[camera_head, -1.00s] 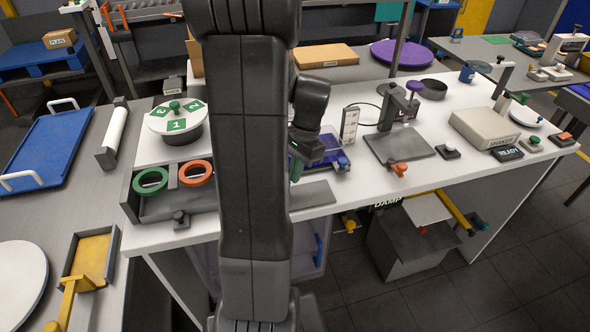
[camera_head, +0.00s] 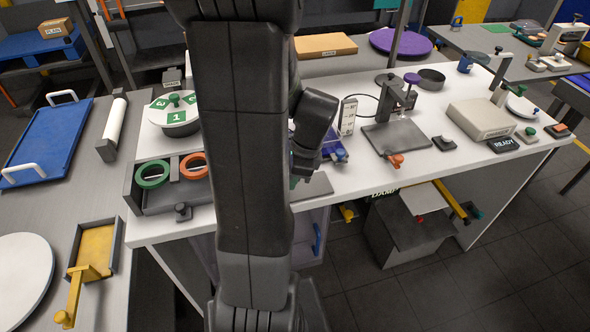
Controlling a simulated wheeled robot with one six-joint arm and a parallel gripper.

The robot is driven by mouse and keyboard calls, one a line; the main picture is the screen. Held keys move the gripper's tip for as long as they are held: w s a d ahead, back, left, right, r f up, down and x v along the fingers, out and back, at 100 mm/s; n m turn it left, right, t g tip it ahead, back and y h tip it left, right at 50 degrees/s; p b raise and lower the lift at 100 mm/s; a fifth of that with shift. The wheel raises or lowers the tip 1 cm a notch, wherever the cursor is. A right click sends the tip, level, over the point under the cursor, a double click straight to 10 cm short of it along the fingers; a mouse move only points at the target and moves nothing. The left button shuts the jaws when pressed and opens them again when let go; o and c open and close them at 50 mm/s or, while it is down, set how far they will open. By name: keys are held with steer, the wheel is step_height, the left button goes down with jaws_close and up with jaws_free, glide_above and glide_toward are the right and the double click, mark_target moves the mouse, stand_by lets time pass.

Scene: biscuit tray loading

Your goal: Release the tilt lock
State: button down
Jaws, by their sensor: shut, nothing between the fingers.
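My gripper (camera_head: 302,177) points down just right of my arm, over the front part of the white bench (camera_head: 350,187). It is shut and empty; its fingertips are small and dark. A blue tilting plate or tray (camera_head: 330,142) with a blue knob (camera_head: 341,155) lies directly behind and beside it, mostly hidden by my wrist. A grey flat plate (camera_head: 312,188) lies at the bench edge below the gripper. No part is marked as the tilt lock; I cannot tell which one it is, and my arm hides much of this area.
Left of my arm are a dark box with a green ring (camera_head: 152,174) and an orange ring (camera_head: 193,166), and a numbered turntable (camera_head: 176,127). On the right stand a press with a grey plate (camera_head: 388,141), an orange knob (camera_head: 395,160) and a beige machine (camera_head: 478,120).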

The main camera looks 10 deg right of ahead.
steer(key=m, duration=0.1)
steer(key=s+a+m+p, duration=0.1)
steer(key=m, duration=0.1)
steer(key=shift+s+a+r+t, duration=0.1)
steer(key=shift+s+a+t, duration=0.1)
steer(key=shift+a+t, duration=0.15)
steer(key=shift+s+a+p, duration=0.2)
steer(key=shift+a+p, duration=0.15)
steer(key=shift+p, duration=0.1)
steer(key=shift+w, duration=0.3)
